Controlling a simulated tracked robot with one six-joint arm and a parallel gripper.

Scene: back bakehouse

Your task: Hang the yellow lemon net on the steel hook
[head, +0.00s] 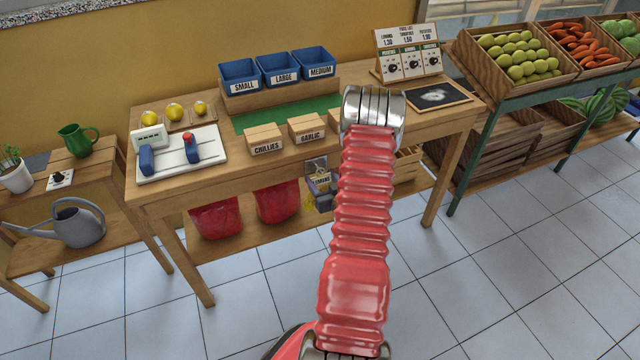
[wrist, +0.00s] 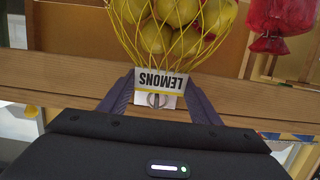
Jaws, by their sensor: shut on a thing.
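The yellow lemon net (wrist: 178,38) fills the top of the wrist view, with several lemons showing through its mesh. Its white LEMONS tag (wrist: 165,81) is upside down in that view and lies between the fingers of my gripper (wrist: 160,90), which is shut on it. A small grey metal ring or hook shape (wrist: 155,100) shows at the tag's end; I cannot tell whether it is the steel hook or whether the tag is on it.
Red nets (head: 277,201) hang under the front edge of the wooden table (head: 180,191); one red net (wrist: 281,20) is close by in the wrist view. Boxes marked CHILLIES (head: 264,138) and GARLIC (head: 307,128) stand above. The tiled floor (head: 270,310) in front is clear.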

